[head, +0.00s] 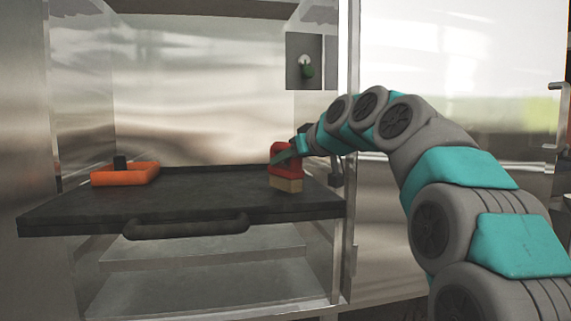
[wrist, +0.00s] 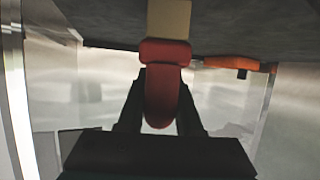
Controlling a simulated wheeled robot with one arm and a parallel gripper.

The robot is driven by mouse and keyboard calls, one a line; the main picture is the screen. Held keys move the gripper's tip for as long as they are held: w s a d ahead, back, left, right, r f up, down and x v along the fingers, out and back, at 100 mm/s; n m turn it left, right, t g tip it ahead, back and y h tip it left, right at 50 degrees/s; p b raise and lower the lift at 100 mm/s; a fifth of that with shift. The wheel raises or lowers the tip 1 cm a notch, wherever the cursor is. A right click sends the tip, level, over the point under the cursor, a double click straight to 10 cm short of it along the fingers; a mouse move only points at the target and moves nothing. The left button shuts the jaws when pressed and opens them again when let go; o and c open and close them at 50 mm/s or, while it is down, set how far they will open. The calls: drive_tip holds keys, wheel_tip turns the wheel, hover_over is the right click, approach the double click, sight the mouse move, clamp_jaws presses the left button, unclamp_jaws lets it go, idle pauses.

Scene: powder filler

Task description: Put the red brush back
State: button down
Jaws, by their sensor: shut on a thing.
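The red brush (head: 285,156) has a red handle and a pale tan bristle block. It is upright near the right end of the black shelf (head: 90,212), bristles down, at or just above the surface; I cannot tell if it touches. My gripper (head: 290,158) is shut on its red handle from the right. In the wrist view the brush (wrist: 166,95) sits between the two dark fingers of my gripper (wrist: 160,100), with the tan block toward the shelf.
An orange tray (head: 125,179) with a dark item in it lies at the shelf's back left; it also shows in the wrist view (wrist: 232,63). A black handle (head: 186,229) runs along the shelf's front edge. Metal walls enclose the shelf, and its middle is clear.

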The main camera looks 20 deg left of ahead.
drive_tip(key=shift+f, duration=0.4)
drive_tip(key=shift+f, duration=0.2)
drive_tip(key=c, duration=0.6)
unclamp_jaws()
drive_tip(key=shift+r, duration=0.1)
